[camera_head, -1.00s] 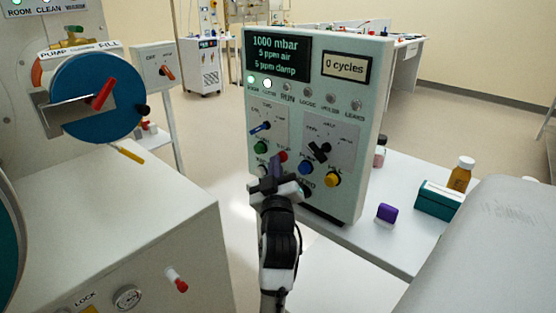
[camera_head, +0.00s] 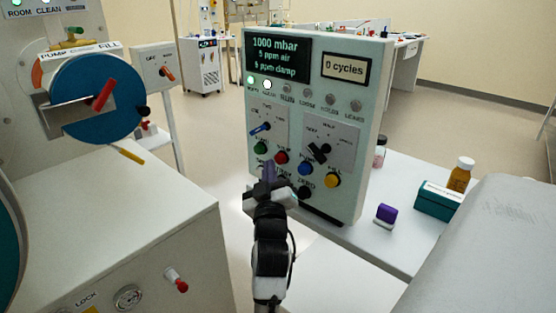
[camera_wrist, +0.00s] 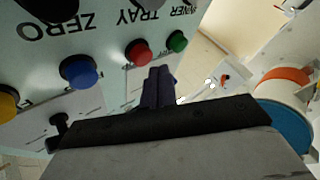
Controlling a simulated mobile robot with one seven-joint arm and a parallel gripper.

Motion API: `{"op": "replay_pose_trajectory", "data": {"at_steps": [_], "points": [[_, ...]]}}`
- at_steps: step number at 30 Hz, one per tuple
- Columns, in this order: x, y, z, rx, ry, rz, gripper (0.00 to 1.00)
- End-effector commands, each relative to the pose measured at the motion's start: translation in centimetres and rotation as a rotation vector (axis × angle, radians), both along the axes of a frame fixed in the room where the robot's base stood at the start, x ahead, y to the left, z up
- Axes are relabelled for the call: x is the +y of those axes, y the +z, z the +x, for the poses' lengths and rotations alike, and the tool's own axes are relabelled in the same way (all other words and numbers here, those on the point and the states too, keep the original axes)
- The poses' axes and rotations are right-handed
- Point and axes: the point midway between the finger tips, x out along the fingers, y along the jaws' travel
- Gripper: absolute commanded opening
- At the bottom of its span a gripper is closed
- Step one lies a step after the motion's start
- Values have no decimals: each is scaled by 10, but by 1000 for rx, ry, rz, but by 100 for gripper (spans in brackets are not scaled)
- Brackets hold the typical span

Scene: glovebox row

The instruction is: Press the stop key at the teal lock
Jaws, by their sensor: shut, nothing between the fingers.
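A pale green control panel (camera_head: 355,100) stands upright in the middle of the head view. Its red button (camera_head: 281,157) sits between a green button (camera_head: 260,147) and a blue button (camera_head: 305,168); the small labels are blurred. The red button also shows in the wrist view (camera_wrist: 138,52), just beyond my fingertips. My gripper (camera_head: 269,172) is shut and empty, in front of the panel and just below the red button. In the wrist view my fingers (camera_wrist: 158,85) point toward the panel, with a gap apparent between them and the red button.
A teal disc (camera_head: 95,122) with a red handle is on the chamber at left. A yellow button (camera_head: 333,180) and black knobs are on the panel. A purple block (camera_head: 385,215), teal box (camera_head: 438,200) and brown bottle (camera_head: 460,175) stand on the white bench at right.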

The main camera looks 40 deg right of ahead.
Motion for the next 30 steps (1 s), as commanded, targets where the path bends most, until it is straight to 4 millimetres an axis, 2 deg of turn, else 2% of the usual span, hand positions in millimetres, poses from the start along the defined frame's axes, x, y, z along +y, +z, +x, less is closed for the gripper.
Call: {"op": "replay_pose_trajectory", "data": {"at_steps": [4,18,30], "points": [[6,0,0,2,1,0,0],[48,0,-3,1,1,0,0],[50,0,-4,0,0,0,0]]}}
